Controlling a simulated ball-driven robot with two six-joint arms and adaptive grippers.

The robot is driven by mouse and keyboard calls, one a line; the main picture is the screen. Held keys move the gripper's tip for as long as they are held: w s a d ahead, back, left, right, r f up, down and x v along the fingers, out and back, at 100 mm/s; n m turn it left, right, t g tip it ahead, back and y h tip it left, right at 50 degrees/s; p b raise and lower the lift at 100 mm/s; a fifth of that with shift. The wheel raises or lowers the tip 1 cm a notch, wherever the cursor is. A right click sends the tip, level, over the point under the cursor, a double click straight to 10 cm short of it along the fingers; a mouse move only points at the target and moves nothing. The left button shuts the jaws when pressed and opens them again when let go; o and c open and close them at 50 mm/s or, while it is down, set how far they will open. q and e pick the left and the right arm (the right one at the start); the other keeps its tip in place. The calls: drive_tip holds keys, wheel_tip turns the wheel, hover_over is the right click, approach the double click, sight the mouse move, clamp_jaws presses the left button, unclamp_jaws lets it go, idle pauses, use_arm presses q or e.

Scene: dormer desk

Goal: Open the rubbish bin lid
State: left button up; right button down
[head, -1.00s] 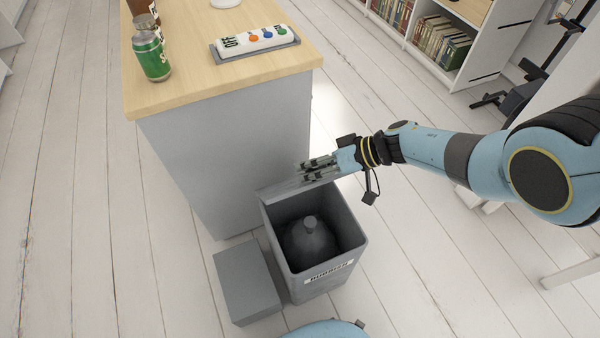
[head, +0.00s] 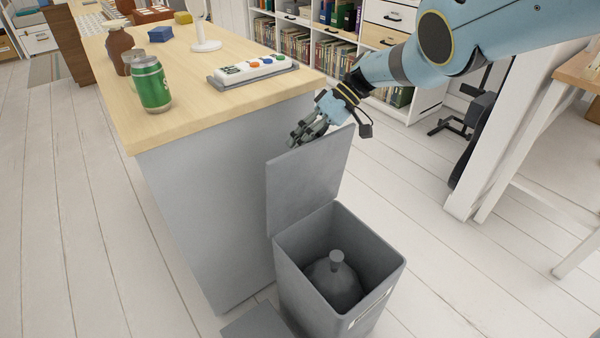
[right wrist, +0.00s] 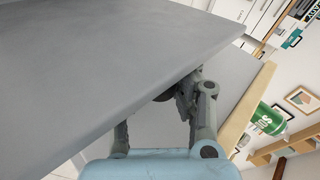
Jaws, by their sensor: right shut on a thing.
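The grey rubbish bin (head: 302,290) stands on the floor beside the desk. Its lid (head: 305,182) is up, standing about upright at the bin's back edge, so the mouth is open. A dark grey tied bag (head: 330,280) shows inside. My right gripper (head: 306,132) is at the lid's raised upper edge and is shut on it. In the right wrist view the lid (right wrist: 90,65) fills the upper left, and the gripper's fingers (right wrist: 182,90) are at its edge, partly hidden by it. My left gripper is not in view.
The desk (head: 225,115) stands close beside the bin and lid. On it are a green can (head: 151,85), a brown bottle (head: 119,45), a button panel (head: 252,70) and a white stand (head: 206,44). A grey box (head: 258,322) lies beside the bin.

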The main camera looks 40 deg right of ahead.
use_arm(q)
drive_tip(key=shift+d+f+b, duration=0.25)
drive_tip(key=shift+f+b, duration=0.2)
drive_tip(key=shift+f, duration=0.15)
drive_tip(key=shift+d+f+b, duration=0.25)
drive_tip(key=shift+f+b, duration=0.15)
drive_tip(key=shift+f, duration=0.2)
use_arm(e)
drive_tip(key=shift+w+d+r, duration=0.15)
drive_tip(key=shift+w+d, duration=0.05)
drive_tip(key=shift+w, duration=0.25)
drive_tip(key=shift+w+d+r, duration=0.15)
drive_tip(key=shift+w+d, duration=0.05)
drive_tip(key=shift+w, duration=0.2)
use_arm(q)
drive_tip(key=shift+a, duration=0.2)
use_arm(e)
drive_tip(key=c, duration=1.2)
unclamp_jaws()
drive_tip(key=shift+s+d, duration=0.1)
drive_tip(key=shift+s, duration=0.05)
drive_tip(key=shift+o, duration=0.9)
drive_tip(key=shift+f, duration=0.1)
